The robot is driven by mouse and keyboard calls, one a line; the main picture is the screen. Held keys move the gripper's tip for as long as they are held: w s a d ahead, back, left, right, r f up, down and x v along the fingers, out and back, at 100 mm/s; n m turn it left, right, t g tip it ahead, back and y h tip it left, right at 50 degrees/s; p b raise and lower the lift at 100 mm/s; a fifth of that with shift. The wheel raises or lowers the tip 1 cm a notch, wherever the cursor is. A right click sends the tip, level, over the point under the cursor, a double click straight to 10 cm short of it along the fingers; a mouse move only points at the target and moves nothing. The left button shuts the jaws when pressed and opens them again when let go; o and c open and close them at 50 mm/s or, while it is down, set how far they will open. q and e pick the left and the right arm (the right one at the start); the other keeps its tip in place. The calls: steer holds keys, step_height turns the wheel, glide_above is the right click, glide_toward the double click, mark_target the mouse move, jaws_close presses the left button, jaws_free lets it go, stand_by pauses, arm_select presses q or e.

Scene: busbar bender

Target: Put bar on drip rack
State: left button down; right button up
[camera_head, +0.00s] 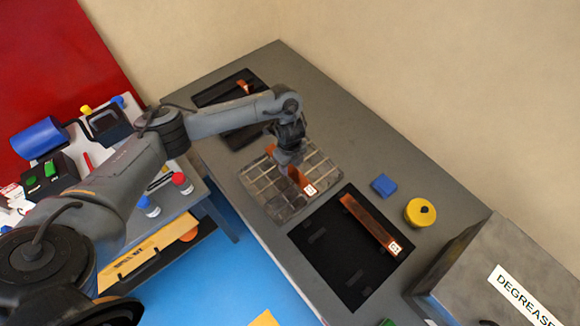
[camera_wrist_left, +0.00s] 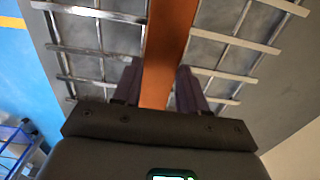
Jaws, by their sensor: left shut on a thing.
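My left gripper (camera_head: 287,161) is shut on a copper bar (camera_head: 295,174) with a white tag at its near end. In the left wrist view the bar (camera_wrist_left: 167,50) runs up between the two fingers (camera_wrist_left: 158,92). The bar is over the drip rack (camera_head: 262,190), a wire grid on the grey bench. The rack's wires (camera_wrist_left: 100,50) show on both sides of the bar in the left wrist view. I cannot tell whether the bar touches the wires. My right gripper is not in view.
A black mat (camera_head: 312,240) in front of the rack holds another tagged copper bar (camera_head: 368,222). A blue block (camera_head: 384,185), a yellow round container (camera_head: 420,212) and the degreaser box (camera_head: 500,270) stand to the right. Another black mat (camera_head: 225,88) lies at the far end.

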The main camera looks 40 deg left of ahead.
arm_select(q)
steer(key=shift+f, duration=0.2)
steer(key=c, duration=0.6)
jaws_free()
steer(key=shift+f, duration=0.1)
